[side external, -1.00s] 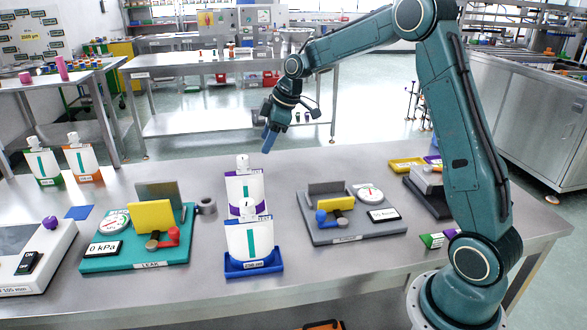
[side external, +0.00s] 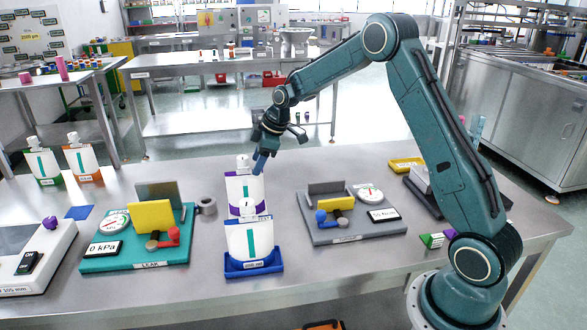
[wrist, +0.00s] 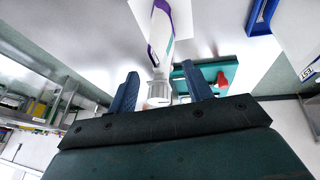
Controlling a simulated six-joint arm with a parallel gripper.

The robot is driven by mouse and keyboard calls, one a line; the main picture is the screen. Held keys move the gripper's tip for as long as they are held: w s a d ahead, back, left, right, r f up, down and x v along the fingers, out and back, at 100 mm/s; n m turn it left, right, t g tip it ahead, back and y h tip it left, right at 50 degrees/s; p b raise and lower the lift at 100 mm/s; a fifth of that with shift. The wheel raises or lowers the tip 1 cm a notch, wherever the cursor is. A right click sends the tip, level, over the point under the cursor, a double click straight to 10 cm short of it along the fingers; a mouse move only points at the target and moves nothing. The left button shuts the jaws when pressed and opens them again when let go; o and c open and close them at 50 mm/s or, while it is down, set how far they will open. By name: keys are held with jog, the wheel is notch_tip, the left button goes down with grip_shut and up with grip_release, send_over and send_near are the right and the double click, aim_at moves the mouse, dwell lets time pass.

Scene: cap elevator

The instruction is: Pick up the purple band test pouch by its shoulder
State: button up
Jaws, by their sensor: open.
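The purple band test pouch (side external: 244,187) is white with a purple band and a white cap, and stands upright on the table. A blue-banded pouch in front hides its lower part. In the wrist view the purple band pouch (wrist: 162,42) appears beyond the fingers, its cap (wrist: 158,92) between them in the picture. My gripper (side external: 259,162) is just above and right of the pouch's cap in the side view. In the wrist view my gripper (wrist: 160,92) has its two blue fingers apart with nothing clasped. I cannot tell whether a finger touches the pouch.
The blue-banded pouch (side external: 250,240) stands in a blue tray (side external: 254,268) in front. A teal leak fixture (side external: 120,259) is on the left. A grey fixture (side external: 352,236) is on the right. Green-banded (side external: 42,163) and orange-banded (side external: 80,160) pouches stand far left.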

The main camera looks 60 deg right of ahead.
aim_at(252, 177)
jog(key=shift+w+a+f, duration=0.1)
jog(key=shift+w+f, duration=0.15)
jog(key=shift+f, duration=0.35)
jog(key=shift+x, duration=2.6)
jog(key=shift+s+f, duration=0.1)
jog(key=shift+s, duration=0.05)
grip_shut()
